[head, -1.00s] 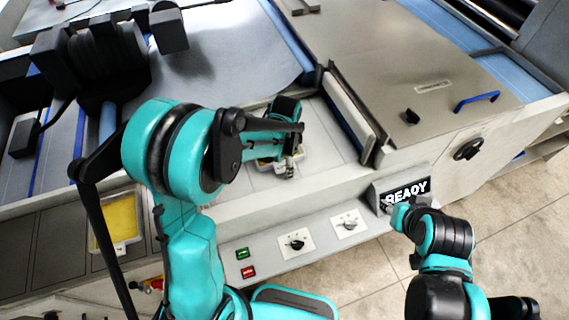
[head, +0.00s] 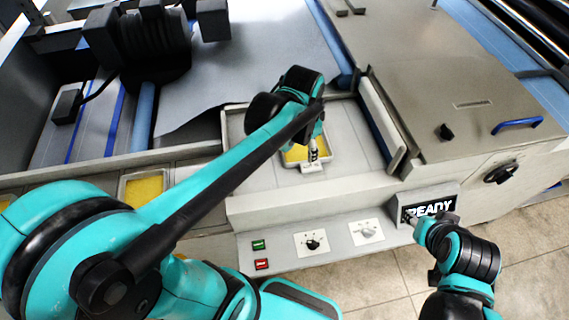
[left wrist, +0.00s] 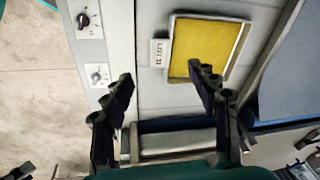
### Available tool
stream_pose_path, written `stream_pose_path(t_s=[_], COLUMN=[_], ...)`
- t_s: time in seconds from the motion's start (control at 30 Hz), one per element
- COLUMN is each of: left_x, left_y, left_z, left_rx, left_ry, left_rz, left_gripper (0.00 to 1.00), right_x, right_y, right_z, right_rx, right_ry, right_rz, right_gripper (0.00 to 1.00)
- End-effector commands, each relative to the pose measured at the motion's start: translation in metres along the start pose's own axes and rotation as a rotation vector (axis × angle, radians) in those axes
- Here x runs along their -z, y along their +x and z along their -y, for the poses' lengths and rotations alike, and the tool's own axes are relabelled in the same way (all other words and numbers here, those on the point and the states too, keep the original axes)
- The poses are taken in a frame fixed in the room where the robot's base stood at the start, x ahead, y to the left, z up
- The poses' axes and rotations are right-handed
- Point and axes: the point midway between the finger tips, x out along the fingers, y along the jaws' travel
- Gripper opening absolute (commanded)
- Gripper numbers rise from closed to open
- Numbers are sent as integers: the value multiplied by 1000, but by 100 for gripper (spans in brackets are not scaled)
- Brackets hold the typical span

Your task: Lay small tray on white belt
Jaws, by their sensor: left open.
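The small tray (head: 291,163) is a shallow, pale-rimmed square with a flat yellow inside. It lies in the pale recess (head: 345,135) of the machine, partly hidden by my left gripper (head: 314,158) in the head view. In the left wrist view, the tray (left wrist: 172,48) shows whole, with a small printed label (left wrist: 159,52) beside its edge. My left gripper (left wrist: 163,85) is open there, its fingers apart with nothing between them. The right fingertip overlaps the tray's lower part in the picture. My right gripper (head: 418,228) is by the READY display; its jaw state is unclear.
A pale grey sheet or belt (head: 235,70) lies behind the recess; I cannot tell whether it is the white belt. Another yellow-filled tray (head: 143,188) sits at left. A grey cover with a blue handle (head: 517,124) bounds the right. Knobs (head: 312,244) line the front.

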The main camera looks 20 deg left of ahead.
Motion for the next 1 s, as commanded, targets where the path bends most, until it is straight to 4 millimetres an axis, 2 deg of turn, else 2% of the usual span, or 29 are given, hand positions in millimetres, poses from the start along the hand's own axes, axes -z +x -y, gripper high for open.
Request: stream_pose_path(t_s=[0.03, 0.2, 0.5, 0.67, 1.0], left_x=[-12, -44, -87, -95, -95], left_y=[-8, -24, -28, -26, -26], left_z=[-5, -17, -36, -40, -40], left_rx=[20, 82, 138, 144, 144], left_ry=[-60, -282, -603, -674, -685], left_rz=[-30, -150, -348, -395, -403], left_gripper=[59, 59, 59, 59, 59], right_x=[0, 0, 0, 0, 0], right_y=[0, 0, 0, 0, 0], right_z=[0, 0, 0, 0, 0], right_rx=[0, 0, 0, 0, 0], right_ry=[0, 0, 0, 0, 0], right_rz=[0, 0, 0, 0, 0], right_gripper=[40, 40, 40, 40, 40])
